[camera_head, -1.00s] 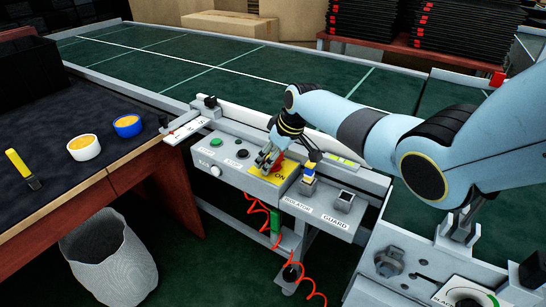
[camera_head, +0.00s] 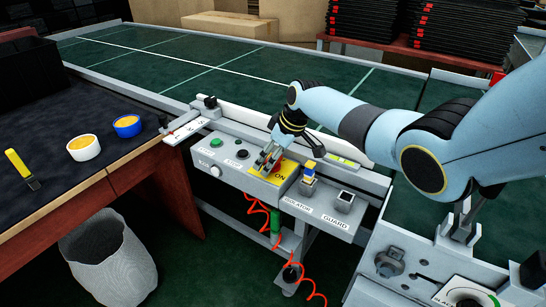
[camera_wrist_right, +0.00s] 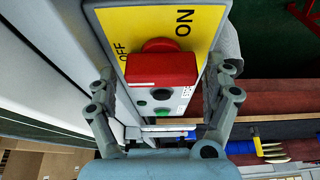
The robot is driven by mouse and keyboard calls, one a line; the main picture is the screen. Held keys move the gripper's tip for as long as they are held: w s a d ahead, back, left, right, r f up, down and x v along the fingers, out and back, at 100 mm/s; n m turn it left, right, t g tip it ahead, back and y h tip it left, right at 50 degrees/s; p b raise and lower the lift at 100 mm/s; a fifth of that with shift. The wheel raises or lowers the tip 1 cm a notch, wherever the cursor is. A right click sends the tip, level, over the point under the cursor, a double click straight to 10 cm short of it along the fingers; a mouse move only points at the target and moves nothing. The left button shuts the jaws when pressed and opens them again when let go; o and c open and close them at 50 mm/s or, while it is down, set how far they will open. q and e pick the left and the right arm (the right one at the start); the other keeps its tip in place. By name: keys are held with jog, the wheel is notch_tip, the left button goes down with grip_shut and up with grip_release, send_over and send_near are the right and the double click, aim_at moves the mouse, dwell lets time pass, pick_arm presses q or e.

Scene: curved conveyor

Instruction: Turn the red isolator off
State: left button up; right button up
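The red isolator handle (camera_wrist_right: 160,68) sits on a yellow plate (camera_wrist_right: 108,22) marked ON and OFF, on the grey control box. In the wrist view the ON label is to the right of the handle and the OFF label to the left. My right gripper (camera_wrist_right: 161,76) is open, with one finger on each side of the handle and gaps visible between fingers and handle. In the head view the right gripper (camera_head: 267,160) is over the yellow plate (camera_head: 286,168) and hides most of the handle. My left gripper is not in view.
The box also carries a green button (camera_head: 215,143) and a black button (camera_head: 242,154). The green conveyor (camera_head: 220,62) runs behind.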

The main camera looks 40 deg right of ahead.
dwell(0.3)
jog(key=v, duration=1.2)
